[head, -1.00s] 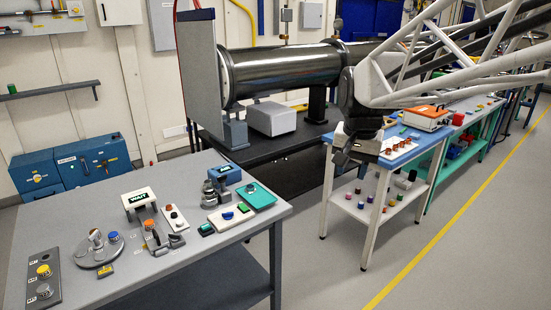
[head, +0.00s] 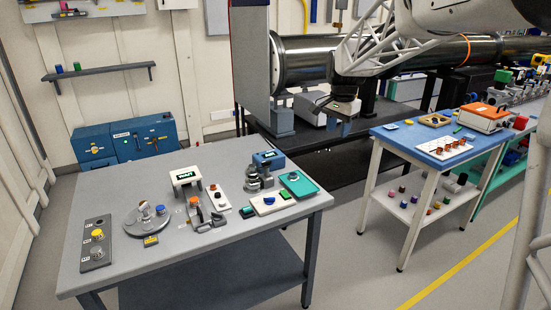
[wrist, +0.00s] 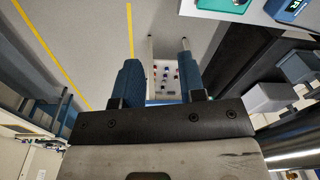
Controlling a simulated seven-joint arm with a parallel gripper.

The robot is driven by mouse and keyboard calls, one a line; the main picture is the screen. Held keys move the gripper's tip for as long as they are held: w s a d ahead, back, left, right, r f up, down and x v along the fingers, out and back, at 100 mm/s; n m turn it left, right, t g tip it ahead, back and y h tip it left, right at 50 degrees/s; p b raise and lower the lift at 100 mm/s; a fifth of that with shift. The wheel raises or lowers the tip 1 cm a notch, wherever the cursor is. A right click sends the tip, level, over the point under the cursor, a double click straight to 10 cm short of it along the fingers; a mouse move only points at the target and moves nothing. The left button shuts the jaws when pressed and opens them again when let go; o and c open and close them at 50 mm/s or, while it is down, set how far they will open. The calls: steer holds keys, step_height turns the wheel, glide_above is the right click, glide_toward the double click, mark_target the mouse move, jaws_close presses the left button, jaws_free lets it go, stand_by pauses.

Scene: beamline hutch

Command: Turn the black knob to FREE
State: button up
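A dark control panel (head: 96,243) lies at the left end of the grey table in the head view. It carries a yellow knob (head: 97,234) and a silver knob (head: 98,252). I cannot pick out a black knob for certain, and no FREE mark is readable. A round grey plate (head: 147,221) with small fittings is right of the panel. My gripper (head: 345,128) is beyond the grey table's right end, well away from the panel. In the wrist view my gripper (wrist: 160,77) has its two blue fingers wide apart, with nothing between them.
The grey table (head: 250,225) also holds a small WAIT sign (head: 185,176), a clamp (head: 207,219) and a teal box (head: 298,184). The blue-topped table (head: 400,138) stands to the right. Floor shows between the tables. A steel beam pipe (head: 305,62) runs behind.

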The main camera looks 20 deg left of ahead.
steer(key=w+a+f+m, duration=0.1)
steer(key=w+a+f, duration=0.5)
steer(key=w+a, duration=0.5)
steer(key=m+g, duration=0.1)
steer(key=m, duration=0.1)
glide_toward(264, 165)
steer(key=shift+w+d+r, duration=0.15)
steer(key=shift+w+d, duration=0.3)
steer(key=shift+w, duration=0.15)
steer(key=shift+a, duration=0.25)
steer(key=shift+f, duration=0.35)
steer(key=shift+f, duration=3.75)
jaws_close()
